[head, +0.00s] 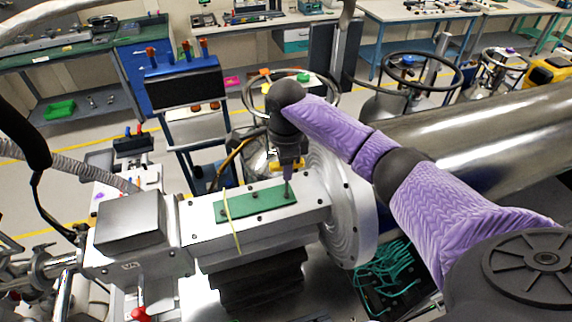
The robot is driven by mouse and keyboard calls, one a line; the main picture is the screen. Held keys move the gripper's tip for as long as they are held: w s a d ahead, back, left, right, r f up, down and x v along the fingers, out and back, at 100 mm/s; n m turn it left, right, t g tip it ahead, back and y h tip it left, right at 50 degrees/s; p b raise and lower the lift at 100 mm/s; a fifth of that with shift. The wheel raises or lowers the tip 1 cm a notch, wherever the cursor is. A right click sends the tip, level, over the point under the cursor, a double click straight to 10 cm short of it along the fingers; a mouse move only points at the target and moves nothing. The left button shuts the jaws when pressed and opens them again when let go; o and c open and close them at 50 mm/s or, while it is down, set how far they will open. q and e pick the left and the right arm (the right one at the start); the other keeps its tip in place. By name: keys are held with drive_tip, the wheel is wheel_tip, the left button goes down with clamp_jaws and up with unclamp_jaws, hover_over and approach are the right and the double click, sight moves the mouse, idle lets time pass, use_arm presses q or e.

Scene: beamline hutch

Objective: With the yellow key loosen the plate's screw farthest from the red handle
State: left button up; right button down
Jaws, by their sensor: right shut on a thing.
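The green plate (262,202) lies on top of the grey metal block, with small dark screws near its corners. My right gripper (288,162) points down over the plate's right end, shut on the yellow key (275,166). A thin shaft below the gripper reaches down to the plate's right end, by a screw there; whether it is seated in the screw cannot be told. The red handle (140,314) is at the lower left, below the block's left housing. My left gripper is not in view.
A thin yellow strand (232,222) crosses the plate's left part and hangs over the block's front. A round metal flange (350,205) stands just right of the plate, with a large steel pipe (480,125) behind. Green cables (393,275) lie at the lower right.

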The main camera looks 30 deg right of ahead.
drive_tip(key=n, duration=0.4)
drive_tip(key=n, duration=0.3)
drive_tip(key=shift+r, duration=0.1)
drive_tip(key=shift+n, duration=0.5)
drive_tip(key=n, duration=0.4)
drive_tip(key=n, duration=0.4)
